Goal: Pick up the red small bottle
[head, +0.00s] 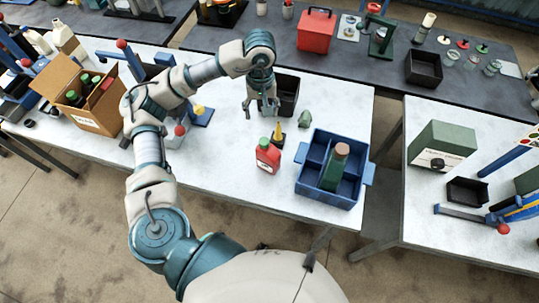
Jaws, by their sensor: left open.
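A small dark container with a yellow spout (278,135) stands between the gripper and the red bottle. My right gripper is not in view.
The blue crate (310,192) holds a dark green bottle (335,165). A black bin (290,95) stands just behind my gripper, and a small green object (305,119) lies to its right. A cardboard box (95,118) with bottles is at the left. The table's front middle is clear.

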